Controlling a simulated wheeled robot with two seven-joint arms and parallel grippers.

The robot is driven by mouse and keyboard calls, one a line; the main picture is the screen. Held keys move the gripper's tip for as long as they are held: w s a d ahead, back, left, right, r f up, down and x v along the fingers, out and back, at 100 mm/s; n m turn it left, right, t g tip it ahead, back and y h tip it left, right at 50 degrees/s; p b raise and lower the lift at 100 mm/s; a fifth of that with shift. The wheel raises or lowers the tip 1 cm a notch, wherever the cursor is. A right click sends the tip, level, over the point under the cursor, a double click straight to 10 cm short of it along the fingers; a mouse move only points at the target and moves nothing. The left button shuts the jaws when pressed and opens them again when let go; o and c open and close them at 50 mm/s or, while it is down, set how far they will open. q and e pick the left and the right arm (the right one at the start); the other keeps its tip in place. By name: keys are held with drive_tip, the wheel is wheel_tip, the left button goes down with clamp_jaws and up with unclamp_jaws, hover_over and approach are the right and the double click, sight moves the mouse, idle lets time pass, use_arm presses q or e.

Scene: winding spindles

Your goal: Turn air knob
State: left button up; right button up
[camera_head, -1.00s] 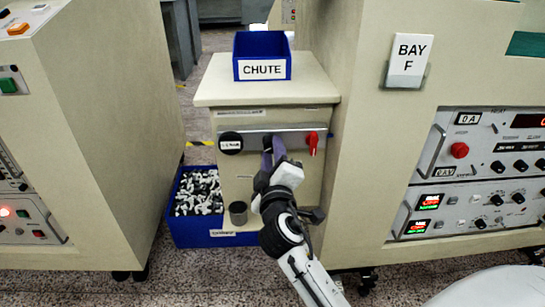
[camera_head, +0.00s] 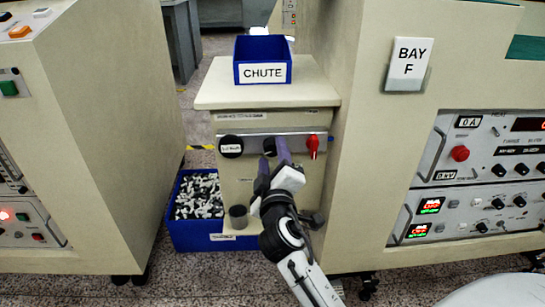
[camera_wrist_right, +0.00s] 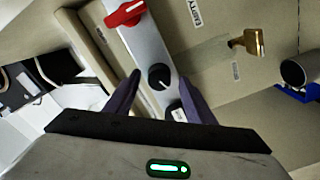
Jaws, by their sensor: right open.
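A small black round knob (camera_wrist_right: 159,77) with a white line sits on a grey metal strip (camera_head: 295,145) on the front of the cream cabinet. It shows between my right fingertips in the right wrist view. In the head view (camera_head: 269,146) it is largely hidden by the fingers. My right gripper (camera_head: 275,155) is open and empty, its purple fingers pointing at the strip. I cannot tell whether they touch the knob. A red knob (camera_head: 313,146) is to the right on the strip, and a black round dial (camera_head: 231,146) to the left. My left gripper is not in view.
A blue CHUTE bin (camera_head: 262,58) stands on the cabinet top. A blue crate (camera_head: 215,243) of white and dark pieces is at lower left. A grey cup (camera_head: 238,217) and brass fitting (camera_wrist_right: 247,42) are close to my arm. Large machines flank the cabinet.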

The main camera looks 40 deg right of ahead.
use_arm(q)
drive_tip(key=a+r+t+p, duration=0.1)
drive_tip(key=p, duration=0.1)
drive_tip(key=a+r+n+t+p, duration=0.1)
drive_tip(key=p, duration=0.2)
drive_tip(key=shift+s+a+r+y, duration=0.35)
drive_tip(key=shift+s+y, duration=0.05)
use_arm(e)
wheel_tip(320, 180, up, 10)
drive_tip(key=shift+f, duration=0.1)
drive_tip(key=s+a+f+m+p, duration=0.5)
drive_tip(key=s+f+m, duration=0.35)
drive_tip(key=m, duration=0.45)
drive_tip(key=shift+m, duration=0.3)
drive_tip(key=x, duration=0.7)
drive_tip(key=f+p+x, duration=0.1)
drive_tip(key=x, duration=0.2)
drive_tip(key=shift+w+d, duration=0.1)
drive_tip(key=shift+w, duration=0.25)
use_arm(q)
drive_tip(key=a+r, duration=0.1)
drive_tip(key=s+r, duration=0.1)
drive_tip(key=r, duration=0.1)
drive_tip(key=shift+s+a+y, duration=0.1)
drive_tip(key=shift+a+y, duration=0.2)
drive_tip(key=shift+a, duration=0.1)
